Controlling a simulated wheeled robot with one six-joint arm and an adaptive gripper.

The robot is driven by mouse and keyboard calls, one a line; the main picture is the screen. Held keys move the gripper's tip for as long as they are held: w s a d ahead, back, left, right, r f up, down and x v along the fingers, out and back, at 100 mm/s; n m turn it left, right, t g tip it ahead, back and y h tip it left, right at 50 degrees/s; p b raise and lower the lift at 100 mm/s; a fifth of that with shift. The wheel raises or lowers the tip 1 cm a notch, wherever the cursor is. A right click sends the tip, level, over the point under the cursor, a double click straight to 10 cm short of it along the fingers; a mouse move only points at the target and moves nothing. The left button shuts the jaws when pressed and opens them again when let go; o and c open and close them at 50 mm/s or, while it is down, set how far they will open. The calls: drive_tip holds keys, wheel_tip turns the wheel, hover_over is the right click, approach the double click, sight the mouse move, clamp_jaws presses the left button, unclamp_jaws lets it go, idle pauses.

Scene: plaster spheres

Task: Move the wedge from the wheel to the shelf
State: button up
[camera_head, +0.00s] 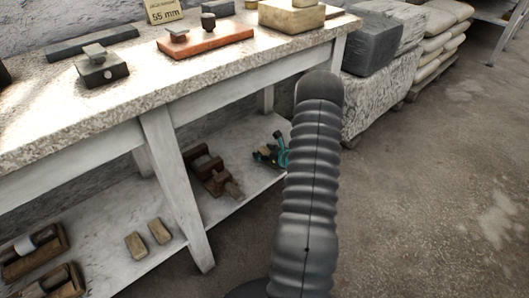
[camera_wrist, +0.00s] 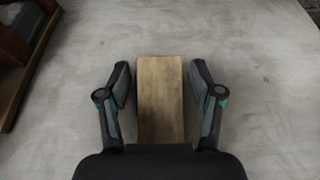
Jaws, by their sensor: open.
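The wedge (camera_wrist: 160,95) looks like a light wooden block and lies on the pale grey shelf (camera_wrist: 255,60) in the wrist view. My gripper (camera_wrist: 160,78) is open around it, with one finger on each side and a visible gap at both sides. In the head view my gripper (camera_head: 271,152) is low over the far end of the shelf (camera_head: 238,203) under the bench, partly hidden by my arm. The wedge is hard to make out there. I cannot make out the wheel in either view.
Brown wooden tools (camera_head: 212,175) lie left of my gripper. The stone bench top (camera_head: 130,85) is above. Stacked sacks (camera_head: 440,45) stand at the upper right; the floor (camera_head: 430,200) is clear.

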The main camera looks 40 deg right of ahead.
drive_tip(key=v, duration=1.2)
drive_tip(key=shift+r, duration=0.2)
